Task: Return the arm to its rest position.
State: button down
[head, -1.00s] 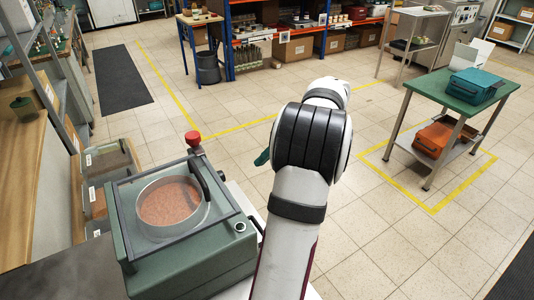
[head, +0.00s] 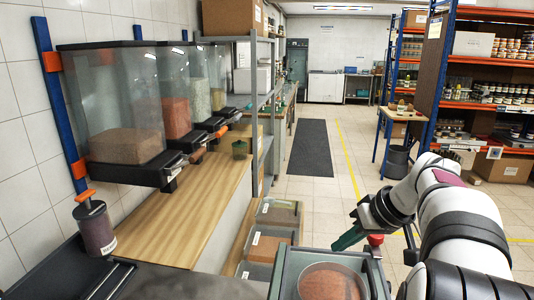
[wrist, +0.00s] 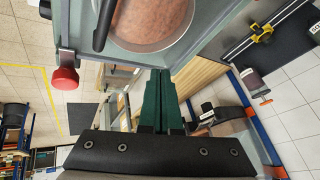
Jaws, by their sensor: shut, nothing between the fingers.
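My gripper (head: 344,240) shows in the head view at the right of centre, with dark green fingers pointing down and left. The machine's rim and round window fill the top of that view. The machine's red knob (wrist: 65,79) is at the left there. My white and black arm reaches in from the right in the head view.
Clear dispensers (head: 122,95) with grains line the left wall above a wooden counter (head: 180,210). A jar with an orange handle (head: 95,228) stands at the lower left. Shelving stands at right. The aisle floor is open.

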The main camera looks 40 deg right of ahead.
jog(key=w+a, duration=0.3)
jog(key=a, duration=0.8)
jog(key=s+a+f+g+y, duration=0.1)
jog(key=s+a+f+g, duration=0.15)
jog(key=a, duration=0.55)
jog(key=s+a+f+g+y, duration=0.1)
jog(key=s+a+f+g, duration=0.15)
jog(key=a, duration=0.55)
jog(key=s+a+f+g, duration=0.1)
jog(key=s+a+f, duration=0.1)
jog(key=s, duration=0.4)
jog(key=s+a+f+m+h, duration=0.1)
jog(key=s+a+f, duration=0.2)
jog(key=s+a, duration=0.2)
jog(key=shift+s+f+g, duration=0.35)
jog(key=shift+s+g, duration=0.05)
jog(key=shift+s, duration=0.35)
jog(key=c, duration=1.6)
grip_release()
jog(key=shift+a, duration=0.1)
